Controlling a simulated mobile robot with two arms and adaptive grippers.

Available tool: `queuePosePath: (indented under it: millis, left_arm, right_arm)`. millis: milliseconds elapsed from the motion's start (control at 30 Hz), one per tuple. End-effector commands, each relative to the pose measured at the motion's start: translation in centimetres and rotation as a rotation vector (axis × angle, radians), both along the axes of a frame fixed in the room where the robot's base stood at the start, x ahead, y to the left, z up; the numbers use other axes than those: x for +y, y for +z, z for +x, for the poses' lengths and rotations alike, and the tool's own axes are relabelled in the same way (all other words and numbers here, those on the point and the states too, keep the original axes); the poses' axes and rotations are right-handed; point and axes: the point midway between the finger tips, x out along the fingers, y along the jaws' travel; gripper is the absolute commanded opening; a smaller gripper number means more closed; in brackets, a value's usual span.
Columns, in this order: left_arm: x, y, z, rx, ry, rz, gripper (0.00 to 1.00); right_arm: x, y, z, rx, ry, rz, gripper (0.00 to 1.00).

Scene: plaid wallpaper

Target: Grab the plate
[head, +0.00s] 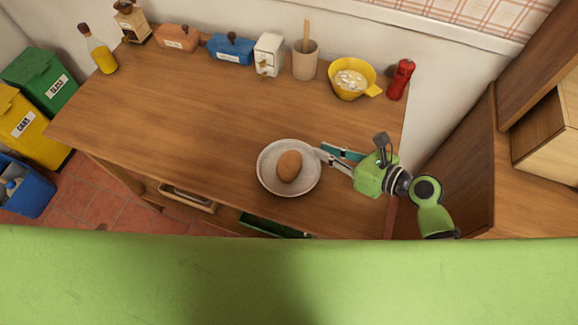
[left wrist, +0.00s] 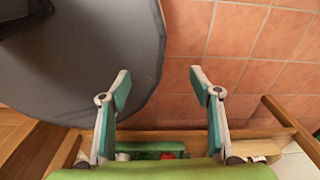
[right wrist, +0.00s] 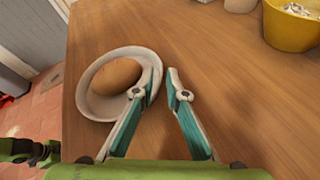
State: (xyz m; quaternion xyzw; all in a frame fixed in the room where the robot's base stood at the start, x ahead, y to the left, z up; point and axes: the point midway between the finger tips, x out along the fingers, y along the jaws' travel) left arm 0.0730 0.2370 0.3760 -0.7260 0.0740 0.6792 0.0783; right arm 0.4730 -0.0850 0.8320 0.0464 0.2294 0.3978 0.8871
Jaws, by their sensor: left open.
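The plate (head: 267,183) is a white, shallow round dish near the front edge of the wooden table, with a brown egg (head: 289,165) in it. My right gripper (head: 325,157) is at the plate's right rim. In the right wrist view its fingers (right wrist: 161,78) are drawn fairly close together, one overlapping the rim of the plate (right wrist: 91,99) and the other just outside it. Whether they pinch the rim is unclear. My left gripper (left wrist: 157,80) is open and empty above the floor in the left wrist view, and out of the head view.
A yellow bowl (head: 346,94), red shaker (head: 399,79), utensil crock (head: 305,64), boxes (head: 231,50) and an oil bottle (head: 101,53) line the back of the table (head: 190,120). The middle and left of the table are clear. Bins (head: 42,80) stand at left.

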Motion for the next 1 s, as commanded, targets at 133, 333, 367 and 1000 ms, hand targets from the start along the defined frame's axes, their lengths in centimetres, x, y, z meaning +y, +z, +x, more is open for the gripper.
queuePosePath:
  millis: [133,333,367,1000]
  left_arm:
    - [-0.2,0.3,2.5,-0.037,0.000,-0.004,0.58]
    - [-0.2,0.4,2.9,-0.042,0.000,-0.005,0.58]
    - [-0.2,0.4,2.8,-0.040,0.000,-0.005,0.58]
    - [-0.1,0.3,1.4,-0.020,0.001,-0.002,0.58]
  right_arm:
    - [1.2,-0.8,0.9,0.000,0.000,0.003,0.13]
    - [3.1,-2.2,2.4,-0.001,-0.002,0.002,0.13]
    - [3.3,-2.3,2.6,0.000,-0.001,0.001,0.13]
    - [3.6,-2.4,2.8,-0.001,-0.001,0.000,0.00]
